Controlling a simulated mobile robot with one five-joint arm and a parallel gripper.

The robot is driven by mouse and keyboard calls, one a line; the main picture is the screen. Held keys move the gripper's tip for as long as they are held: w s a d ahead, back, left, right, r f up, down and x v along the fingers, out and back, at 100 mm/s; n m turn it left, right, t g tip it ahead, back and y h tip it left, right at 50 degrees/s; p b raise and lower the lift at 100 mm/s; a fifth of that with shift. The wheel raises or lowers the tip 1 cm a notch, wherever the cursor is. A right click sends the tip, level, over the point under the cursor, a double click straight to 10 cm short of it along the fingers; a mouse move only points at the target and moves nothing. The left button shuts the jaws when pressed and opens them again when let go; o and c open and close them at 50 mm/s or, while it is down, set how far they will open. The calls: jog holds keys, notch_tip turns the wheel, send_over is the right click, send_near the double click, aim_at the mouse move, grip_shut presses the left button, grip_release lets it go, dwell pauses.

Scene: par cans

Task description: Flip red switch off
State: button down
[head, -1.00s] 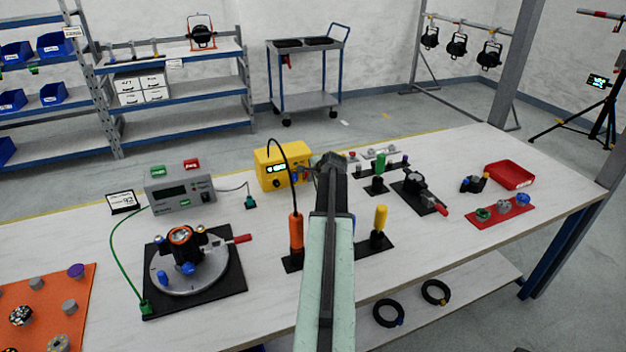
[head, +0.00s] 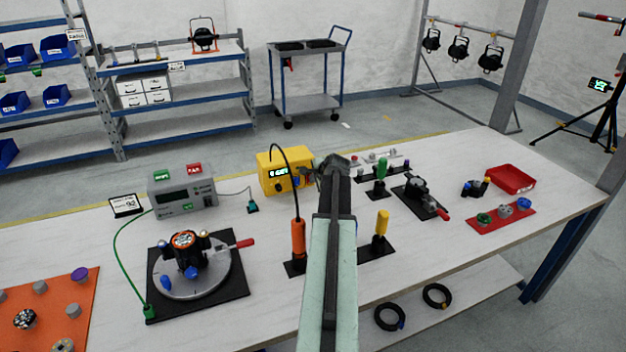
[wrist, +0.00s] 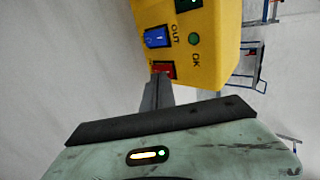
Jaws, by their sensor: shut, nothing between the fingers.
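The yellow box (head: 270,181) stands on the table with a lit display on its front. In the wrist view the yellow box (wrist: 220,50) shows a blue switch (wrist: 156,38) by the word OUT, a green OK light (wrist: 194,39) and a red switch (wrist: 168,67). My gripper (wrist: 160,78) is shut and empty, its tips at the red switch and covering part of it. I cannot tell whether they touch or which way the switch is set. In the head view my gripper (head: 331,166) is just right of the box; the red switch is not clear there.
An orange-handled tool (head: 298,240) with a black cable stands left of my arm. A yellow-handled tool (head: 381,224) stands to its right. A grey meter box (head: 183,196) and a round turntable fixture (head: 190,270) are at left. A red tray (head: 512,179) lies at far right.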

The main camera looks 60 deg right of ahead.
jog(key=shift+s+a+r, duration=0.1)
jog(key=shift+s+a, duration=0.2)
jog(key=shift+a, duration=0.05)
jog(key=shift+s+a+r+p, duration=0.1)
jog(key=shift+s+a+p, duration=0.05)
jog(key=shift+s+a, duration=0.35)
jog(key=shift+s+a+r+p, duration=0.15)
jog(key=shift+s+a, duration=0.15)
jog(key=shift+s, duration=0.3)
jog(key=p+v, duration=0.7)
jog(key=v, duration=0.3)
jog(key=shift+s, duration=0.2)
